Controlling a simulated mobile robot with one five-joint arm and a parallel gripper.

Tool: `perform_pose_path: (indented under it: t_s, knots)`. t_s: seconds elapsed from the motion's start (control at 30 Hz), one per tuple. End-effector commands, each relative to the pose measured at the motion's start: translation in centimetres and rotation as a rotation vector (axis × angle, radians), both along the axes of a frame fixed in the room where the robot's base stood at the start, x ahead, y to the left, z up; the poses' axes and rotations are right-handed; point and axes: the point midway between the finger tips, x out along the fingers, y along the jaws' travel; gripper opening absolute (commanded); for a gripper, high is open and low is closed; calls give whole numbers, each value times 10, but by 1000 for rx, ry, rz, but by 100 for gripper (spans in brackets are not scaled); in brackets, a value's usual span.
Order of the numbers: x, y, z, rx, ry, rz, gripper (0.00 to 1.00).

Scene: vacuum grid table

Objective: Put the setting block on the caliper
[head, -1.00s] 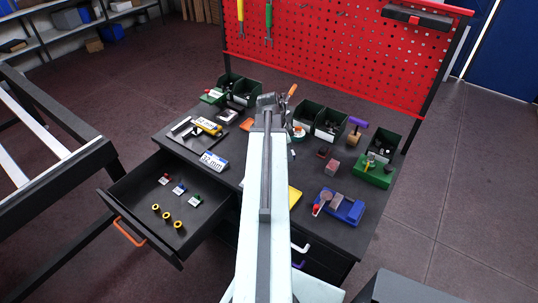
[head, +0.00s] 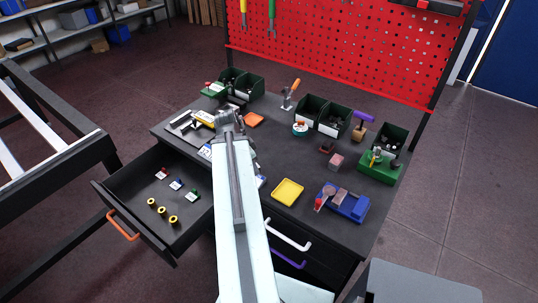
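A silver tool that looks like the caliper (head: 182,121) lies at the left end of the dark table. A yellow block with a pale label (head: 203,118) lies just right of it. A blue-and-white block (head: 205,152), marked in mm in the earlier frame, is partly hidden behind my arm; I cannot tell which block is the setting block. My gripper (head: 230,118) is over the table's left half, right of the yellow block. Its fingers are too small and overlapped to tell whether they are open or hold anything.
An open drawer (head: 130,195) with small parts juts out at front left. Green bins (head: 325,116) line the back. A yellow tray (head: 288,192), blue fixture (head: 345,203) and green fixture (head: 378,167) stand at right. A red pegboard (head: 350,55) rises behind.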

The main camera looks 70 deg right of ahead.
Motion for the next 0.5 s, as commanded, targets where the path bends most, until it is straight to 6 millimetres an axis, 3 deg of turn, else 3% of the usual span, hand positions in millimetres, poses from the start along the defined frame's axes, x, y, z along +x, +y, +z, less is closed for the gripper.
perform_pose_path:
  t_s: [0.17, 0.5]
  knots:
    - [1, -24, 0, 0, 0, -4, 0]
    - [-1, -128, -10, 0, 0, -4, 0]
